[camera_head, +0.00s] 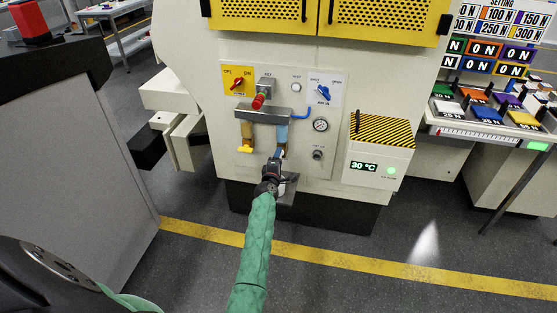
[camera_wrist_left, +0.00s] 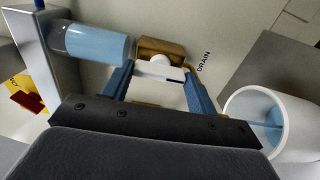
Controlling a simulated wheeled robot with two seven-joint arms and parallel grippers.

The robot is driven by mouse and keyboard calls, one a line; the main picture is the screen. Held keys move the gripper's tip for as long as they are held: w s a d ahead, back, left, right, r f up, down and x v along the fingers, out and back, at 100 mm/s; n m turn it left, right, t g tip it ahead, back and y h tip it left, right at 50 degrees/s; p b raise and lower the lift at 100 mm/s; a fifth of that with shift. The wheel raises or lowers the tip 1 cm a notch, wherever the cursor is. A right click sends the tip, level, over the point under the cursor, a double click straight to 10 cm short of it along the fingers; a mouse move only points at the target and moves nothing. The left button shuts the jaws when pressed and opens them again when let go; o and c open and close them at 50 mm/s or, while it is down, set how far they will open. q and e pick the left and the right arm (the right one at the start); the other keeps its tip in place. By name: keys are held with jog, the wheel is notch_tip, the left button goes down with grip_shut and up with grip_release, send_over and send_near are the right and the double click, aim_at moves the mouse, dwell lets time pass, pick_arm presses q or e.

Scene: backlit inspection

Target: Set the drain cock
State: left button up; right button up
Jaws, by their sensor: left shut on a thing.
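The drain cock (camera_wrist_left: 160,50) is a brass-coloured body with a pale handle (camera_wrist_left: 158,72) across it, in the left wrist view beside the DRAIN label (camera_wrist_left: 203,61). My left gripper (camera_wrist_left: 159,74) is shut on the pale handle, with one blue finger at each end. In the head view my left gripper (camera_head: 277,157) is below the right-hand blue bowl (camera_head: 282,134) and hides most of the cock. A clear bowl of blue liquid (camera_wrist_left: 92,42) joins the cock in the wrist view. My right gripper is in neither view.
A white cup (camera_wrist_left: 238,100) with blue liquid inside stands beside my left gripper. A yellow cock (camera_head: 245,149) is left of the arm. The panel also carries a red switch (camera_head: 237,84), a blue switch (camera_head: 323,92) and a gauge (camera_head: 320,125). A striped box (camera_head: 378,160) juts out at right.

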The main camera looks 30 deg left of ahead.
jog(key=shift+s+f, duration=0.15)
pick_arm(q)
jog(key=o, duration=0.8)
jog(key=shift+a, duration=0.1)
jog(key=shift+o, duration=1)
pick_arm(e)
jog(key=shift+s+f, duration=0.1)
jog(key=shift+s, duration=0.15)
